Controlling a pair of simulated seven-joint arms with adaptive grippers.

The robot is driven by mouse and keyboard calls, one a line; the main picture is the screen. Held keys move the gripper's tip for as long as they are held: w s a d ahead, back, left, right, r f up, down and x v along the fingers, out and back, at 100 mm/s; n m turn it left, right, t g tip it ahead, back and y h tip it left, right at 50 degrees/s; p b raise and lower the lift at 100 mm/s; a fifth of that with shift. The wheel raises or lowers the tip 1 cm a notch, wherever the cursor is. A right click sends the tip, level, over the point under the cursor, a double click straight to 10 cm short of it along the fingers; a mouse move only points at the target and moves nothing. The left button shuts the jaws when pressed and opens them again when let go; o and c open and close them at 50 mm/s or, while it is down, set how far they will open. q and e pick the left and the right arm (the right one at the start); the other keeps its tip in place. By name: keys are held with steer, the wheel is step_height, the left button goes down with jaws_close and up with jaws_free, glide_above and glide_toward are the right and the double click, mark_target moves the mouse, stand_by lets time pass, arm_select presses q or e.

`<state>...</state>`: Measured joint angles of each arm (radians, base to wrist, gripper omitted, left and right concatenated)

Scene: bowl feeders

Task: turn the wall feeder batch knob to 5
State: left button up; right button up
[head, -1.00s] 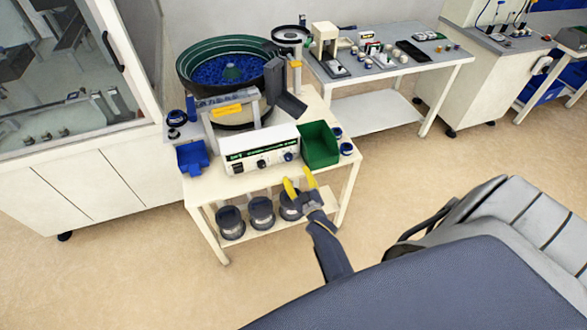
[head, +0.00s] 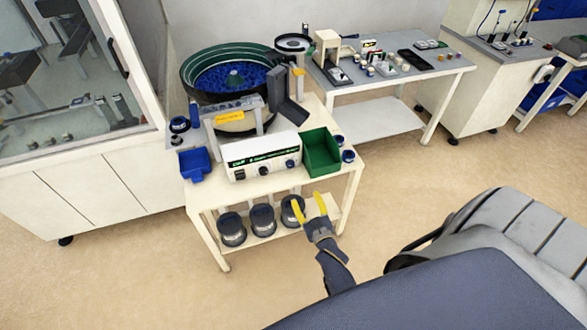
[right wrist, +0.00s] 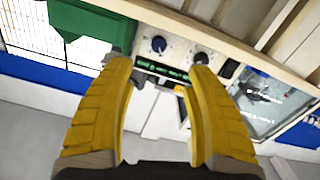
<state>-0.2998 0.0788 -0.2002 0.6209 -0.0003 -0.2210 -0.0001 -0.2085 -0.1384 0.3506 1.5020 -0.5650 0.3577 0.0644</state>
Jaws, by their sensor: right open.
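The white control box (head: 265,152) of a bowl feeder stands on a cream table, with a green-lettered strip and dark knobs on its front. One knob (head: 263,170) is near the middle and another knob (head: 290,163) at the right; their settings are too small to read. My right gripper (head: 306,197) is open and empty, its yellow fingers in front of and below the box, apart from the knobs. In the right wrist view, the box front (right wrist: 180,50) shows tilted beyond the fingers, with two knobs. Which knob is the batch knob cannot be told. My left gripper is not visible.
A green bin (head: 321,152) stands right of the box and a blue bin (head: 195,164) left. The bowl feeder (head: 185,82) is behind. Several dark containers (head: 263,219) sit on the lower shelf. Open floor lies in front of the table.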

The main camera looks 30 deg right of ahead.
mark_target(291, 166)
steer(key=w+d+m, duration=0.1)
steer(key=w, duration=0.4)
steer(key=w+d+m, duration=0.1)
steer(key=w, duration=0.5)
steer(key=w+d+r+m, duration=0.1)
steer(key=w, duration=0.4)
steer(key=shift+w+d+r, duration=0.1)
steer(key=shift+w+d, duration=0.2)
steer(key=shift+d, duration=0.05)
jaws_close()
stand_by(0.4)
